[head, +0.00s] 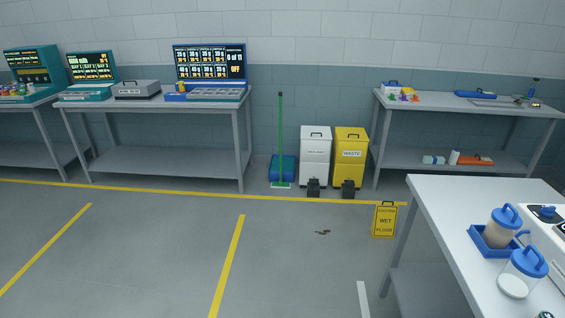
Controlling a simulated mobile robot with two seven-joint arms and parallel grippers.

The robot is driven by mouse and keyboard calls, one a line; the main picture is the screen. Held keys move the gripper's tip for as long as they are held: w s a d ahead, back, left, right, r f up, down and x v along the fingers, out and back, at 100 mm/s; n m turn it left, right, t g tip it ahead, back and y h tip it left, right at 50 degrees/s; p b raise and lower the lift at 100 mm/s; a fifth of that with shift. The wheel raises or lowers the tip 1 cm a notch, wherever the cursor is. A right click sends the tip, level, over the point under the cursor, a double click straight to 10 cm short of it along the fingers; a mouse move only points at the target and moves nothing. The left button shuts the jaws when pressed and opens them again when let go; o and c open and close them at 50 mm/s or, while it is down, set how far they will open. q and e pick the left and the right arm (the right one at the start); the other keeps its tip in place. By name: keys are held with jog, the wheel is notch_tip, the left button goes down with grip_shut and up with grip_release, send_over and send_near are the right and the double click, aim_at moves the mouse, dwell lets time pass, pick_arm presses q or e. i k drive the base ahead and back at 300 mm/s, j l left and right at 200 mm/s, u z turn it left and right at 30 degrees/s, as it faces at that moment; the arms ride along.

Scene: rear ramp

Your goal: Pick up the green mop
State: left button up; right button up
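The green mop (281,140) stands upright near the back wall, between the middle grey table and the white bin. It has a long thin green handle with a dark tip and a flat pale head on the floor. A blue bucket or box (289,165) is close behind its lower end; I cannot tell whether they touch. Neither of my grippers is in view.
White (315,152) and yellow (350,155) pedal bins stand right of the mop. A white table (450,235) with jars fills the near right. The left and middle floor is clear.

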aim_at(280, 185)
jog(key=i, duration=1.1)
jog(key=i+l, duration=0.15)
jog(key=i, duration=2)
jog(key=i+l+u, duration=0.5)
jog(key=i+l, duration=0.2)
jog(key=i, duration=0.15)
jog(key=i+z, duration=0.25)
jog(key=i, duration=0.2)
jog(key=i+j+z, duration=0.3)
jog(key=i, duration=0.15)
jog(key=i+j+z, duration=0.25)
jog(key=i, duration=0.2)
jog(key=i+j+z, duration=0.3)
jog(key=i+l, duration=0.1)
jog(key=i, duration=0.05)
